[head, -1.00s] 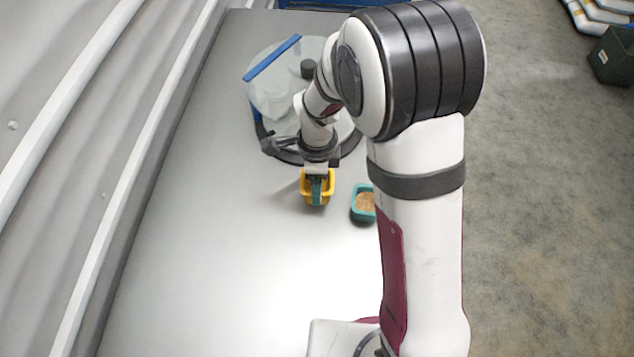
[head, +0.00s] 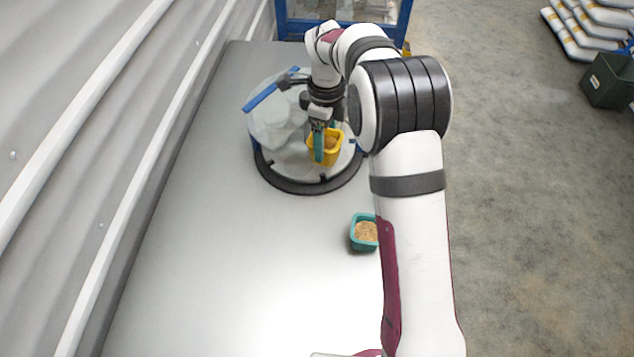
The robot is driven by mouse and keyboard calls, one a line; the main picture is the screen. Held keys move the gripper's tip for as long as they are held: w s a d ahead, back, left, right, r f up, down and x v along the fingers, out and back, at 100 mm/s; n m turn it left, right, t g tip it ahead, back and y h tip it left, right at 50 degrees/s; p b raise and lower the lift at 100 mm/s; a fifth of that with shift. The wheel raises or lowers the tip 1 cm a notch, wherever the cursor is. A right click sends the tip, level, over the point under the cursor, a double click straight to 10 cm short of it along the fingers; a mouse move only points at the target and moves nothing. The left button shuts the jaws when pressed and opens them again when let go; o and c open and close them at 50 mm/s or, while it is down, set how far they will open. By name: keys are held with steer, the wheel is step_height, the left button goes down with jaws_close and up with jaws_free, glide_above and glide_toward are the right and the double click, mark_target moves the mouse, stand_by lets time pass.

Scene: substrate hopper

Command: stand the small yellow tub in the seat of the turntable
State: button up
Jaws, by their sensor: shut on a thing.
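The small yellow tub (head: 331,158) holds a tan, grainy filling. My gripper (head: 319,146) is shut on the tub's left wall, with a teal finger showing on its outside. The tub appears over the front part of the turntable (head: 291,186), a round platform with a dark rim. I cannot tell whether the tub hangs above the turntable or touches it. The seat is not clearly seen, as the tub and my gripper cover that area.
A teal tub (head: 365,232) with tan filling stands on the grey table (head: 240,270), near my arm. A clear cover with a blue bar (head: 262,97) spans the turntable's left part. A blue-framed case (head: 388,20) stands behind. The table's front left is clear.

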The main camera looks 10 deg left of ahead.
steer(key=w+d+r+m, duration=0.2)
steer(key=w+m, duration=0.1)
steer(key=w, duration=0.2)
steer(key=shift+w+a+f, duration=0.1)
steer(key=shift+f, duration=3.55)
steer(key=shift+f, duration=0.25)
steer(key=o, duration=1)
step_height(320, 180, up, 8)
steer(key=shift+f, duration=0.2)
